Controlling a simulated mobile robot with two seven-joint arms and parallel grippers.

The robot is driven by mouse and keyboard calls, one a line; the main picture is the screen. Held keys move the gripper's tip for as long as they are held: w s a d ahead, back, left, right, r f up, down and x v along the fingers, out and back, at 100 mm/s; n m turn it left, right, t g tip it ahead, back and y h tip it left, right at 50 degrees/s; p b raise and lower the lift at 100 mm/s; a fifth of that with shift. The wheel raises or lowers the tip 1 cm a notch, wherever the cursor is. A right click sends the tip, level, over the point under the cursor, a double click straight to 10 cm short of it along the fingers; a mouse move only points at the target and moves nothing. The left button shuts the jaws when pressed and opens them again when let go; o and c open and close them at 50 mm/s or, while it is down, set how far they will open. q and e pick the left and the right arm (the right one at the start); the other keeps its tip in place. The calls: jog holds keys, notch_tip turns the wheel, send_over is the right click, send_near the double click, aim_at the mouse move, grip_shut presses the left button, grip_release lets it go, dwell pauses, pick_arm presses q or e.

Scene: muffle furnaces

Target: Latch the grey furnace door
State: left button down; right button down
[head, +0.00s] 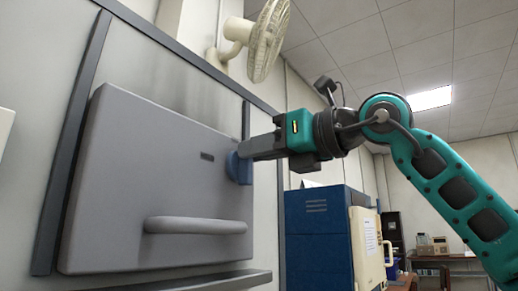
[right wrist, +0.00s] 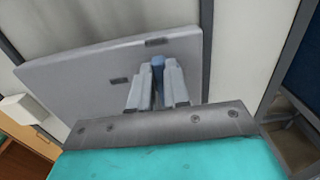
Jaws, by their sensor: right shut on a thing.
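The grey furnace door (head: 130,180) fills the left of the head view, with a horizontal bar handle (head: 197,226) low on it and a small dark slot above. It looks flat against the furnace front, but I cannot tell whether it is fully closed. A blue latch (head: 233,172) sits at its right edge. My right gripper (head: 243,153) reaches in from the right, shut on the blue latch, and hides part of it. In the right wrist view the fingers (right wrist: 158,88) stand on either side of the latch (right wrist: 158,62), before the door (right wrist: 95,75). My left gripper is not in view.
A cream fan (head: 268,40) is above the furnace. A dark blue cabinet (head: 318,235) and a cream unit (head: 367,245) stand right of the furnace, below my right arm. A wooden table (head: 445,259) is farther back.

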jog(key=shift+n, duration=0.3)
jog(key=n, duration=0.4)
jog(key=s+n+p, duration=0.1)
jog(key=n, duration=0.3)
jog(key=a+f+n+p, duration=0.1)
jog(key=n, duration=0.3)
jog(key=shift+s+f+n, duration=0.1)
jog(key=shift+s+n, duration=0.2)
jog(key=shift+n, duration=0.1)
jog(key=shift+a+f+n+p, duration=0.1)
jog(key=shift+f+n+p, duration=0.1)
jog(key=shift+n, duration=0.9)
jog(key=shift+f+n+p, duration=0.2)
jog(key=shift+n, duration=0.9)
jog(key=c, duration=1.1)
grip_release()
